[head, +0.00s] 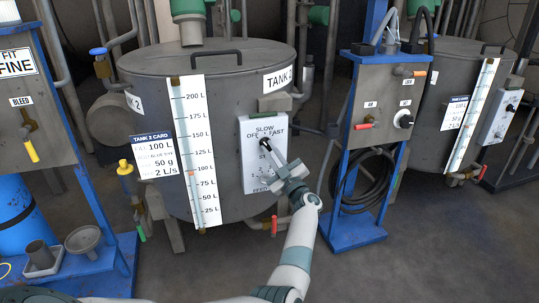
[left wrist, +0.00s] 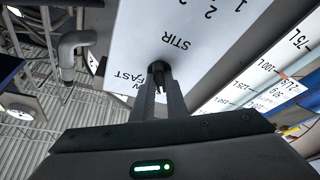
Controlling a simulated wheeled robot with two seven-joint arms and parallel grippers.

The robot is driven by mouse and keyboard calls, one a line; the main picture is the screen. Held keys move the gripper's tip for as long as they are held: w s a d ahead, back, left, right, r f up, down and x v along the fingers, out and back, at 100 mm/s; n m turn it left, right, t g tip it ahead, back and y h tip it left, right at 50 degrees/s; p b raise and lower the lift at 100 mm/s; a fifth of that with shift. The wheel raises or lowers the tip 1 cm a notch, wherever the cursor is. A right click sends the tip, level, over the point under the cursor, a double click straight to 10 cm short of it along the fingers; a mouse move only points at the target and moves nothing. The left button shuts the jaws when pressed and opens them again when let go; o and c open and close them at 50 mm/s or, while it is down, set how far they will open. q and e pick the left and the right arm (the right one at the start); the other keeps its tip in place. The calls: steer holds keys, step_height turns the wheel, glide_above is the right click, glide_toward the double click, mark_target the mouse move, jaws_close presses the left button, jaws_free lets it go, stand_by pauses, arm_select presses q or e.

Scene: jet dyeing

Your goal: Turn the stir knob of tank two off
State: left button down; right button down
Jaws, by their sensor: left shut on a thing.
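Tank two (head: 220,75) is a grey round vessel in the middle of the head view. A white control panel (head: 249,170) on its front carries SLOW, OFF and FAST marks. The stir knob (head: 264,143) is black and sits just below those marks. My left gripper (head: 268,152) reaches up from below and is shut on this knob. In the left wrist view the panel (left wrist: 205,35) appears upside down with the word STIR, and the fingers grip the black knob (left wrist: 159,68). The knob's pointing direction is hidden. My right gripper is not in view.
A white litre scale (head: 199,140) and a tank card (head: 155,157) are left of the panel. A blue-framed stand (head: 379,100) with valves and a coiled black hose (head: 371,180) stands close on the right. A red-handled valve (head: 274,226) sits below the panel.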

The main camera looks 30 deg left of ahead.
arm_select(q)
steer(key=shift+w+d+r+n+g+b, duration=0.15)
steer(key=shift+n+g, duration=0.35)
steer(key=shift+n, duration=0.65)
steer(key=shift+s+a+f+n+g+b, duration=0.15)
steer(key=shift+n+g, duration=0.35)
steer(key=shift+n, duration=0.65)
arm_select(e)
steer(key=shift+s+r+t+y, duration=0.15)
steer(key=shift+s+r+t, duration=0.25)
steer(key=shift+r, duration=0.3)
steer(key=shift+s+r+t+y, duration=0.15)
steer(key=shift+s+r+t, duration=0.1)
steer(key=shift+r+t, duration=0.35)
arm_select(q)
steer(key=shift+w+d+r, duration=0.1)
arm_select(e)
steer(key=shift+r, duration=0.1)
arm_select(q)
steer(key=c, duration=1.8)
jaws_free()
steer(key=shift+o, duration=0.2)
